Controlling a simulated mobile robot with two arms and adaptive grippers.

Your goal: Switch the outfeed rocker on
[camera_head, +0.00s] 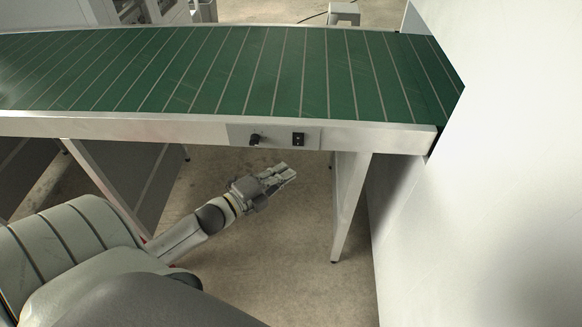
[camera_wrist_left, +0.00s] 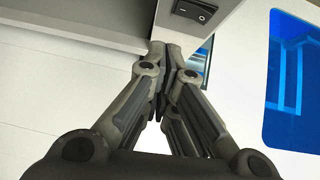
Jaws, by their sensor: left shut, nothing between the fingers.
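The outfeed rocker (camera_head: 298,139) is a small black switch on a grey plate (camera_head: 275,134) on the front rail of the green conveyor. It also shows at the top of the left wrist view (camera_wrist_left: 194,11). My left gripper (camera_head: 291,172) is shut and empty, below the plate and a little in front of the rail. In the left wrist view its closed fingertips (camera_wrist_left: 166,48) appear just below the rocker, close to the rail's edge. They look apart from the rocker. Which side of the rocker is pressed cannot be told. My right gripper is not in view.
A black knob (camera_head: 254,140) sits left of the rocker on the same plate. The green slatted conveyor (camera_head: 230,70) crosses the view. A metal leg (camera_head: 350,195) stands right of my gripper, and a white wall panel (camera_head: 490,190) closes off the right.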

